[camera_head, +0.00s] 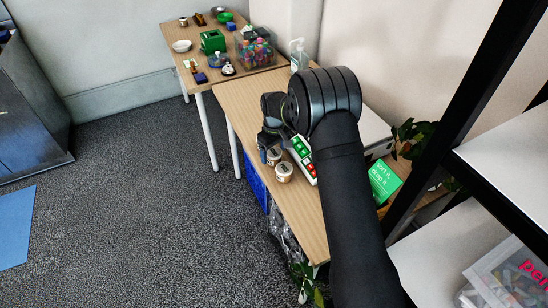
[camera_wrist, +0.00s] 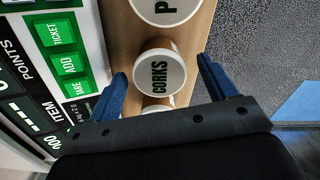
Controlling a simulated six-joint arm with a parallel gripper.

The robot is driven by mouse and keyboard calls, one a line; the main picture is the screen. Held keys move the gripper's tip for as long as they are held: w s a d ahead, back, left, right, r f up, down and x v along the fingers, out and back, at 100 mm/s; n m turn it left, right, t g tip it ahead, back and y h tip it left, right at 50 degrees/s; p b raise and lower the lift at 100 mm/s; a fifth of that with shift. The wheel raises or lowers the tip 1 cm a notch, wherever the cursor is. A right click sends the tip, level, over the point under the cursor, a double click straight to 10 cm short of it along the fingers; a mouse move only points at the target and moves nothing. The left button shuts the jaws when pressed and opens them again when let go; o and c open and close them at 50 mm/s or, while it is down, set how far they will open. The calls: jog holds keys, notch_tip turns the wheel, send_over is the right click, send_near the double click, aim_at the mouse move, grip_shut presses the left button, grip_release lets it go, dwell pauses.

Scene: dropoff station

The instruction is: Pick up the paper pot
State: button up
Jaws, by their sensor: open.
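A round white-lidded pot (camera_wrist: 168,8) is cut off at the top edge of the wrist view. Only a "P" of its label shows, so I cannot confirm it reads paper. Below it, a pot lettered "CORKS" (camera_wrist: 160,70) lies between my open fingers in the picture. A third pot (camera_wrist: 156,108) is mostly hidden behind my gripper's crossbar. My gripper (camera_wrist: 161,72) has its two blue fingers spread, with nothing held. In the head view two pots show near my gripper (camera_head: 267,146): a nearer one (camera_head: 284,173) and one beside the fingers (camera_head: 274,157).
A white panel (camera_head: 301,152) with green and red buttons lies right of the pots. The wooden table's (camera_head: 240,100) left edge is close to the pots. A second table (camera_head: 178,50) behind holds a clear tub (camera_head: 256,51) and small items. A green sign (camera_head: 383,180) stands right.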

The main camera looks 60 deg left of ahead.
jog(key=shift+f, duration=0.8)
jog(key=shift+c, duration=0.3)
jog(key=c, duration=1.2)
jog(key=shift+o, duration=0.2)
jog(key=shift+r, duration=0.2)
